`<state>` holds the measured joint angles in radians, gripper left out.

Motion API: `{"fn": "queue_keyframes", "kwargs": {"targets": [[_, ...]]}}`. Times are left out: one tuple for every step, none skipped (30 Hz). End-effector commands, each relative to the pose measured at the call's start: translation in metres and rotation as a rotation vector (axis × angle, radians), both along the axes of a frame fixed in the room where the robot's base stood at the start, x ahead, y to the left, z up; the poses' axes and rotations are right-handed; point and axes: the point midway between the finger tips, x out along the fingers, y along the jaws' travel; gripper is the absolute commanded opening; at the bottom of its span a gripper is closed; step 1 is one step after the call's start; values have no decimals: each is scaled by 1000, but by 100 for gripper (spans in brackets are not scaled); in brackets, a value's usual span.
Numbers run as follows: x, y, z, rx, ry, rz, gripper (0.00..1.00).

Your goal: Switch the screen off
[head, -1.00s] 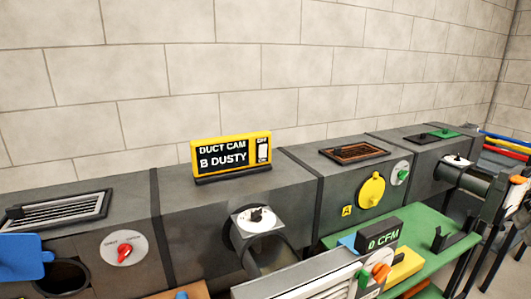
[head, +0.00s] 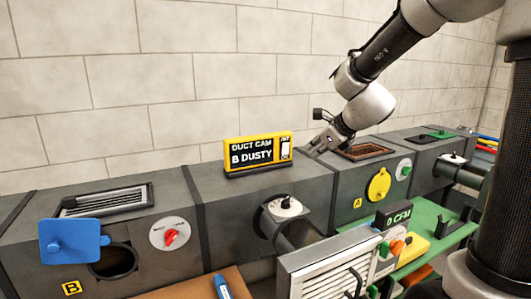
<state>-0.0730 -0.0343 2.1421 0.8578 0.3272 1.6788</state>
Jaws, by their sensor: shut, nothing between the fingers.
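The screen (head: 252,153) is a yellow-framed black display standing on top of the grey duct. It is lit and reads "DUCT CAM B DUSTY". A white rocker switch (head: 286,149) sits at its right end, with small labels above and below that are too small to read clearly now. My gripper (head: 311,152) is just right of the screen, above the duct top, pointing left and down toward the switch side. Its fingers are shut and empty. A gap shows between the fingertips and the screen's right edge.
A blue cover (head: 76,241) stands by an open round port at left. A red knob (head: 171,238), a black-knobbed damper (head: 287,204) and a yellow disc (head: 379,185) are on the duct front. A green table (head: 440,226) holds a "0 CFM" meter (head: 393,216).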

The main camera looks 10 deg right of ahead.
Motion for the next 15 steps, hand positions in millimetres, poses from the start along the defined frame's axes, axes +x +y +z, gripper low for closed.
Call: {"fn": "queue_keyframes", "kwargs": {"targets": [[6,-2,6,72,1,-86,0],[8,-3,8,116,7,-136,0],[11,-5,10,167,13,-195,0],[12,-6,11,199,19,-230,0],[13,-7,11,226,24,-260,0],[14,-8,12,255,29,-293,0],[14,-9,13,272,33,-311,0],[15,-9,13,286,37,-325,0],[15,-10,13,300,42,-338,0],[15,-10,13,308,46,-346,0],[15,-10,13,313,48,-350,0],[15,-9,13,318,49,-353,0],[15,-9,13,319,50,-354,0],[14,-9,13,318,51,-354,0],[14,-9,13,318,51,-354,0]]}}
